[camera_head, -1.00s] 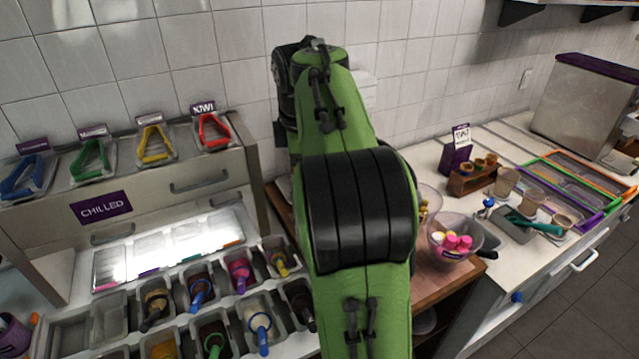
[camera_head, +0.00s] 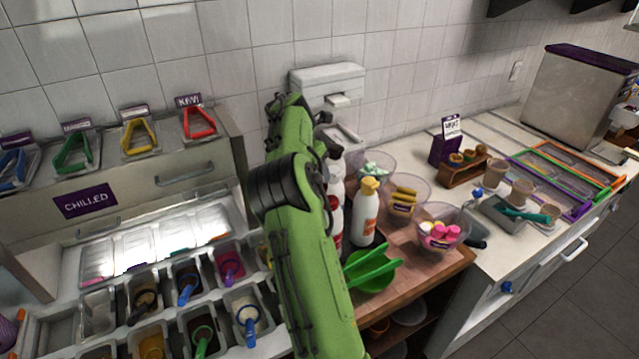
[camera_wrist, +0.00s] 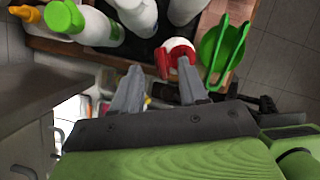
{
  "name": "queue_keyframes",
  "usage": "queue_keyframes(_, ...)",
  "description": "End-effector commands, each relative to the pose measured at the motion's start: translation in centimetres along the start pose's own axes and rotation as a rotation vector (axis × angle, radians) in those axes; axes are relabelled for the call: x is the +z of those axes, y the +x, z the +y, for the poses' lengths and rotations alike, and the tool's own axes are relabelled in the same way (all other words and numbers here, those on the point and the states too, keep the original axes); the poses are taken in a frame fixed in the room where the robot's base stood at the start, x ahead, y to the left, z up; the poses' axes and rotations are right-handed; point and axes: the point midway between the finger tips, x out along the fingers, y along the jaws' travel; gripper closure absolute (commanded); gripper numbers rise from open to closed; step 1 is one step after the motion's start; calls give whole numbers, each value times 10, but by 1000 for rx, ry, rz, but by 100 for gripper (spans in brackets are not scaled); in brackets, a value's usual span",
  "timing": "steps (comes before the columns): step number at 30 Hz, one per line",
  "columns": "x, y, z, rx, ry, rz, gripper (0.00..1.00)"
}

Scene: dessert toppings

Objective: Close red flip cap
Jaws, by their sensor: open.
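A white bottle top with a red flip cap (camera_wrist: 173,56) shows at the upper middle of the wrist view. The cap looks raised, but its hinge is too small to make out. My gripper (camera_wrist: 159,68) is open and empty; its right fingertip is close beside the red cap, and I cannot tell whether they touch. The left finger is apart from it. In the head view my green arm hides the gripper and part of the bottle group. A white bottle with red markings (camera_head: 336,216) shows there beside the arm, its cap unclear.
A yellow-capped bottle (camera_head: 367,212), a green bowl with green tongs (camera_head: 372,272) and clear topping bowls (camera_head: 443,233) crowd the wooden board. A white bottle with a green cap (camera_wrist: 66,18) is at the wrist view's upper left. Topping bins lie left of the arm.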

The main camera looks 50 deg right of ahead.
Motion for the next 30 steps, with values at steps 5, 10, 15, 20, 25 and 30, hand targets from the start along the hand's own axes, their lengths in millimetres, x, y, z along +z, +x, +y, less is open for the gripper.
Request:
queue_keyframes(5, 0, 29, 0, -1, 1, 1, 57)
queue_keyframes(10, 1, 35, 0, 1, 1, -1, 57)
queue_keyframes(15, 1, 34, 0, 1, 1, -1, 58)
queue_keyframes(20, 1, 34, 0, 1, 1, -1, 83)
queue_keyframes(25, 1, 34, 0, 1, 1, -1, 100)
queue_keyframes(30, 0, 34, 0, 6, 4, -1, 100)
